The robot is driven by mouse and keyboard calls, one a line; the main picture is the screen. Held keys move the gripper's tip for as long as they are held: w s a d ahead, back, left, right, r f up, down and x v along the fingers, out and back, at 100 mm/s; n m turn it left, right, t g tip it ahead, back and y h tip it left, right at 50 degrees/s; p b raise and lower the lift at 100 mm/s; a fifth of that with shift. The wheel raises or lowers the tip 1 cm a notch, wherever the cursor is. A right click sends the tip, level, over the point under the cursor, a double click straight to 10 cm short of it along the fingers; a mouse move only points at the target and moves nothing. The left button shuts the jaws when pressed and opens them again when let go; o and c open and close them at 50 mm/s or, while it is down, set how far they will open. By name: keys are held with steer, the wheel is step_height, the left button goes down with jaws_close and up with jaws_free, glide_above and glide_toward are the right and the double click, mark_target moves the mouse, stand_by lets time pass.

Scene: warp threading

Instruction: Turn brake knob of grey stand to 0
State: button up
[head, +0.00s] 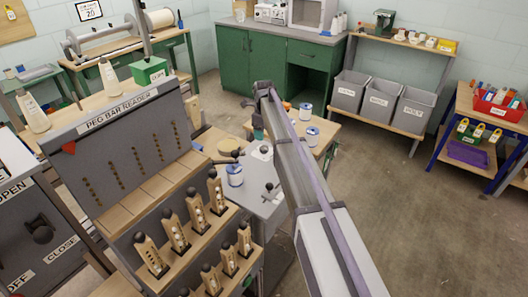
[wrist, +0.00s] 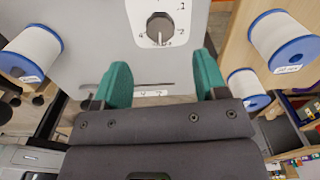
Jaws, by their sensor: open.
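In the wrist view the grey stand (wrist: 92,35) has a dark round brake knob (wrist: 160,28) on a white dial plate with numbers, of which 4, 2 and 1 seem to show. The knob's pointer is too small to read surely. My gripper (wrist: 161,82) has two green fingers, open and empty, apart from the knob. The knob shows between and beyond the fingertips. In the head view the grey stand (head: 262,208) is beside the peg bar reader, partly behind my arm. My gripper (head: 258,132) is mostly hidden there.
White spools with blue rims flank the stand, one at left (wrist: 32,52) and one at right (wrist: 284,40) in the wrist view. The peg bar reader (head: 125,150) with wooden peg bars stands close at left in the head view. Open floor (head: 430,220) lies at right.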

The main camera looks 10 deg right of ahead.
mark_target(264, 148)
step_height(264, 148, down, 8)
steer(key=b, duration=0.6)
steer(key=shift+r, duration=0.1)
steer(key=shift+c, duration=0.4)
steer(key=c, duration=0.8)
steer(key=shift+c, duration=0.2)
